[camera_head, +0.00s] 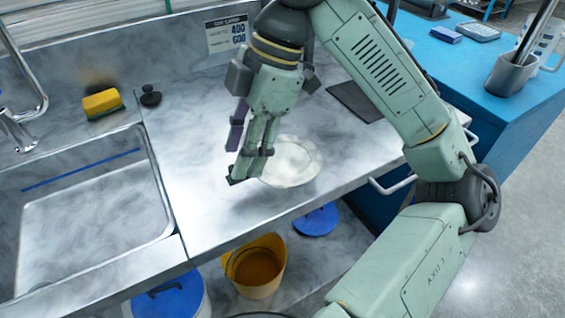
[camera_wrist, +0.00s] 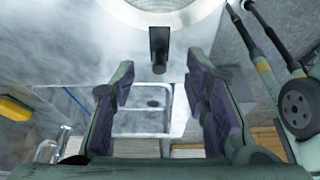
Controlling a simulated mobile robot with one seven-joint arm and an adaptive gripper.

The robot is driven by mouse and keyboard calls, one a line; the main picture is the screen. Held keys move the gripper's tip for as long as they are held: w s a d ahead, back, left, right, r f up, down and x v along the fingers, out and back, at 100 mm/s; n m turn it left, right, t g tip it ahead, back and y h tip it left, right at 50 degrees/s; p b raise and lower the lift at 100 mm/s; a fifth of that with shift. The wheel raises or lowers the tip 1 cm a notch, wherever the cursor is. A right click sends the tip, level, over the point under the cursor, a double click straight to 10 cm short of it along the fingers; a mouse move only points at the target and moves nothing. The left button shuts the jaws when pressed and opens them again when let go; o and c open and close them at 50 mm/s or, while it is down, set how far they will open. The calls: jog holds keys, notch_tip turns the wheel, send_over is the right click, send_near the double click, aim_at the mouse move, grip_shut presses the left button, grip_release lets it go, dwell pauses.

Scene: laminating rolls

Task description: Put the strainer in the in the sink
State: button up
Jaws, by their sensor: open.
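The strainer (camera_head: 292,160) is a pale round mesh bowl on the steel counter, right of the sink, partly hidden by my gripper in the head view. In the wrist view its rim and mesh (camera_wrist: 168,14) show at the top edge, and its short black handle (camera_wrist: 159,48) points down between my fingers. My gripper (camera_head: 243,172) is open beside the strainer, at its handle side. In the wrist view the purple-padded fingers (camera_wrist: 159,80) are apart, with visible gaps to the handle. The sink (camera_head: 95,225) is an empty steel basin at the left; it also shows in the wrist view (camera_wrist: 142,108).
A yellow sponge (camera_head: 102,104) and a black stopper-like piece (camera_head: 150,96) lie behind the sink. A faucet (camera_head: 18,130) stands at its left. A dark flat pad (camera_head: 355,100) lies right of the strainer. The counter between strainer and sink is clear. A yellow bucket (camera_head: 255,268) stands below.

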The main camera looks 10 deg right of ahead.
jog(key=shift+x, duration=3.1)
jog(key=shift+d, duration=0.15)
jog(key=shift+c, duration=0.3)
grip_shut()
